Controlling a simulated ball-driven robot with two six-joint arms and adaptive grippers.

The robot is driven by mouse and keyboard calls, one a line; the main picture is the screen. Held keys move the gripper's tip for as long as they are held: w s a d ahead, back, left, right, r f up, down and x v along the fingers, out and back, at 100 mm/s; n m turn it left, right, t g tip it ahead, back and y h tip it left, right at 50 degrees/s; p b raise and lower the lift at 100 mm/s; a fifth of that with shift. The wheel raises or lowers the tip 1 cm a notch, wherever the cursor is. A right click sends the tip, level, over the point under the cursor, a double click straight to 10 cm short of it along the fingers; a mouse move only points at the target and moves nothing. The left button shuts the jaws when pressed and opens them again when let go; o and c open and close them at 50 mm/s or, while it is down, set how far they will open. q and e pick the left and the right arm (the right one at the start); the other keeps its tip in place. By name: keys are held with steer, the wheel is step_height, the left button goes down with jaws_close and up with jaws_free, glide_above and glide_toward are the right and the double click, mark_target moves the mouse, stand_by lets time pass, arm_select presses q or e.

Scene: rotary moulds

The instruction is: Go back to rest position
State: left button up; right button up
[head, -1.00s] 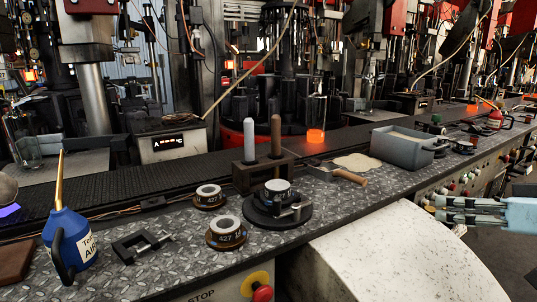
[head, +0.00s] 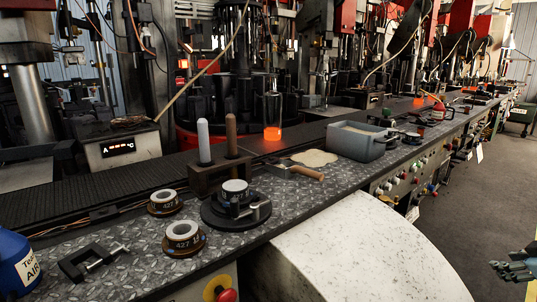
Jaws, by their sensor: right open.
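My right gripper (head: 512,270) shows at the lower right edge of the head view, low beside the bench and over the dark floor. Its fingers are apart and nothing shows between them. It is clear of the bench and of everything on it. My left gripper is not in view.
The metal bench (head: 130,271) carries two ring moulds marked 427 (head: 184,236), a round clamp fixture (head: 236,206), a wooden block with two rods (head: 215,176), a grey tray (head: 357,146) and a blue bottle (head: 14,262). A pale curved panel (head: 365,255) bulges below. Floor (head: 470,210) at right is open.

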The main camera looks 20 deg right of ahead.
steer(key=s+d+f+n+g+h, duration=0.25)
steer(key=s+d+g+h, duration=0.35)
steer(key=s+d, duration=1.65)
steer(key=s+a+f+m+g+y, duration=0.1)
steer(key=s+a+f+y, duration=0.15)
steer(key=a+f, duration=0.65)
steer(key=s+a+f+m+y, duration=0.1)
steer(key=s+a+f, duration=0.4)
steer(key=a, duration=0.6)
steer(key=s+a+f+m+g+y, duration=0.1)
steer(key=s+a+f, duration=0.1)
steer(key=a+f, duration=0.7)
steer(key=s+a+f+y, duration=0.1)
steer(key=a+f, duration=0.2)
steer(key=a, duration=0.7)
steer(key=s+a+f+y, duration=0.1)
steer(key=a+f+y, duration=0.1)
steer(key=a, duration=0.9)
steer(key=s+a+f+m+y, duration=0.1)
steer(key=a+f, duration=0.3)
steer(key=a, duration=0.7)
steer(key=shift+y, duration=0.25)
